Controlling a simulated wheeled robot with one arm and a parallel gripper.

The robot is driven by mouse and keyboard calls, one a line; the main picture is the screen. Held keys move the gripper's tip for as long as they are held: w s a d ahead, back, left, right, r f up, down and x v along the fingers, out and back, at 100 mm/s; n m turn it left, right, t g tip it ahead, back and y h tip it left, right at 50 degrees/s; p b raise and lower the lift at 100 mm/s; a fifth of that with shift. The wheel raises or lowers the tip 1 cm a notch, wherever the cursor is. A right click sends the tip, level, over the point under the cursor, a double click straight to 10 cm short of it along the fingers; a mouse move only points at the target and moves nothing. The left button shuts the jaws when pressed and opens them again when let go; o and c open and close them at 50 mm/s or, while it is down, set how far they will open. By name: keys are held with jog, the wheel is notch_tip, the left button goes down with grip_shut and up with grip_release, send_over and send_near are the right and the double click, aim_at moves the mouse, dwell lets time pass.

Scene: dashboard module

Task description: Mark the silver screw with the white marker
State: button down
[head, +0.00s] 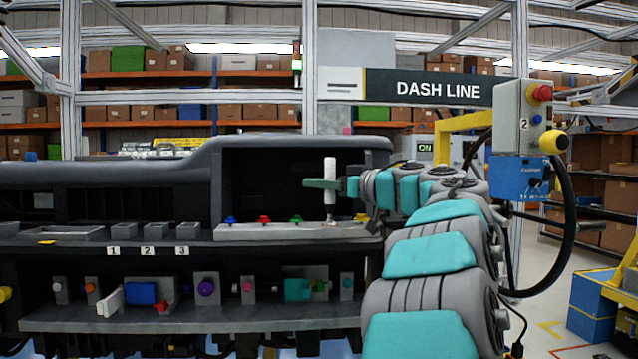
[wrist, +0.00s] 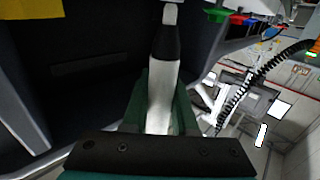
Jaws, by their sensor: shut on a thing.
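The white marker (head: 330,168) stands upright in my gripper (head: 325,184), whose dark green fingers are shut around its body. In the wrist view the marker's white body (wrist: 160,95) lies between the fingers, with a black collar and pale grey tip pointing away. The silver screw (head: 331,222) sits on the grey strip (head: 280,233), directly below the marker, between the green screw (head: 296,218) and the yellow screw (head: 360,217). The tip is very close to the silver screw; I cannot tell whether they touch. In the wrist view I cannot make out the silver screw clearly.
A blue screw (head: 230,219) and a red screw (head: 264,219) stand further left on the strip. The dark dashboard (head: 180,165) surrounds the recess behind. A lower shelf (head: 200,320) carries several coloured parts. A control box (head: 520,125) hangs at right.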

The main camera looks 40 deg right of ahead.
aim_at(326, 160)
dwell(0.6)
jog(key=shift+r, duration=2.45)
